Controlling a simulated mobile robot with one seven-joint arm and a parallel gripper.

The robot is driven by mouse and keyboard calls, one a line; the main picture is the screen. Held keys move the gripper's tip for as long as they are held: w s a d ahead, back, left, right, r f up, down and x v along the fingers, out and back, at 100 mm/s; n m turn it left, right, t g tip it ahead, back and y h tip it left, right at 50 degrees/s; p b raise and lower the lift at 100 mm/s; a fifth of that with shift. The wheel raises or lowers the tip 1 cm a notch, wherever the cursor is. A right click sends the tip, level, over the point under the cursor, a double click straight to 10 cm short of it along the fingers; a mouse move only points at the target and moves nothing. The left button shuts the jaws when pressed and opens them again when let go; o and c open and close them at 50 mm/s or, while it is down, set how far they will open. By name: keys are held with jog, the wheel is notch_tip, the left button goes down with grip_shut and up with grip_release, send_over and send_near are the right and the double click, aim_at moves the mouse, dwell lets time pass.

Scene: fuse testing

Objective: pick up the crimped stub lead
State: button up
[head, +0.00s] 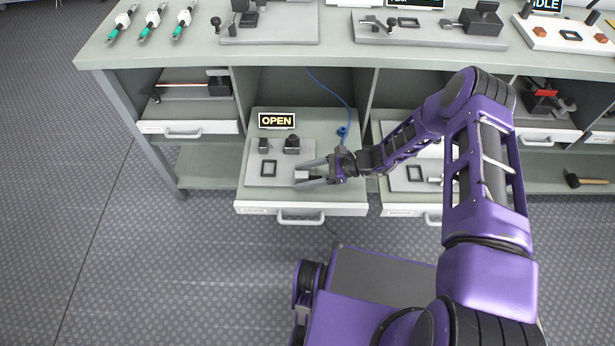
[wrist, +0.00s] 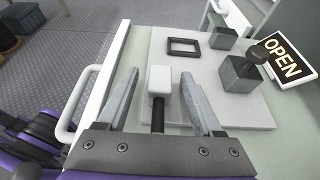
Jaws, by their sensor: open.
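A white block with a short black stem, which looks like the crimped stub lead (wrist: 159,82), lies over the grey plate of a fixture in the wrist view. The block shows small and pale in the head view (head: 302,175). My gripper (head: 297,174) is open over the pulled-out drawer, its fingers pointing left. In the wrist view my gripper (wrist: 158,74) has one finger on each side of the block, with visible gaps. The stem runs back toward my palm, where its end is hidden.
The fixture plate (head: 254,177) carries a square frame (wrist: 184,46) and two dark blocks. An OPEN sign (head: 276,120) stands behind it. The drawer handle (head: 301,219) is at the front. A blue cable (head: 330,87) hangs behind. The bench top (head: 125,60) overhangs the drawers.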

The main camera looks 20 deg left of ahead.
grip_shut()
dwell(0.3)
